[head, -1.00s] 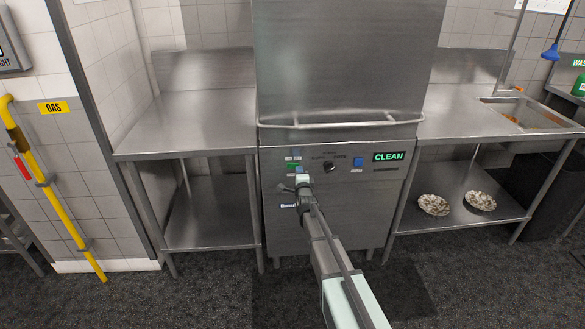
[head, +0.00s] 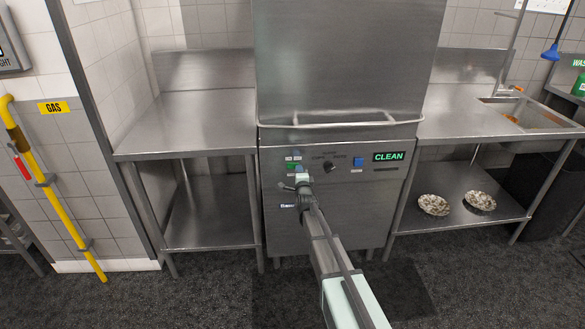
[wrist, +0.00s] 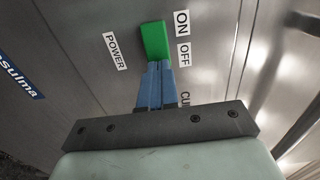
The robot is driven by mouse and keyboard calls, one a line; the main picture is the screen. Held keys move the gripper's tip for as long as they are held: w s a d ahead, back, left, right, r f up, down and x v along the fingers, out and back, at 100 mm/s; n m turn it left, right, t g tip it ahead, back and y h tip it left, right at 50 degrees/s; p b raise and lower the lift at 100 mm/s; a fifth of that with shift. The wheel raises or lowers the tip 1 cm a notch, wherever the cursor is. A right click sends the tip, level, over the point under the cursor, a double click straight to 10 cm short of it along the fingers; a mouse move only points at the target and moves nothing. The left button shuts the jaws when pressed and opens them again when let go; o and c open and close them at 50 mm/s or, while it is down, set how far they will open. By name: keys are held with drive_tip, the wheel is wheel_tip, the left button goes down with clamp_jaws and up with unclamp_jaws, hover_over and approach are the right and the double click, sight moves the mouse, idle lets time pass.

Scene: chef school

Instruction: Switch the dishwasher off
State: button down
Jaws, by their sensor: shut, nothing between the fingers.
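The dishwasher (head: 345,210) stands in the middle of the head view, its control panel facing me, with a lit green "CLEAN" display (head: 388,156). The green power switch (wrist: 154,41) shows in the wrist view between the "POWER" label (wrist: 115,51) and the "ON" (wrist: 182,23) and "OFF" (wrist: 184,54) labels. My gripper (wrist: 155,66) is shut and empty. Its blue fingertips are at the OFF-side end of the switch, touching or very close; I cannot tell which. In the head view my arm partly hides the area around the switch.
A dark knob (head: 330,166) and a blue button (head: 358,162) are to the right on the panel. A handle bar (head: 330,124) runs above it. Steel tables flank the machine; two plate-like dishes (head: 433,204) lie on the right lower shelf.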

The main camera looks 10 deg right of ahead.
drive_tip(key=shift+w, duration=0.45)
drive_tip(key=shift+s, duration=0.1)
drive_tip(key=s, duration=0.8)
idle(1.3)
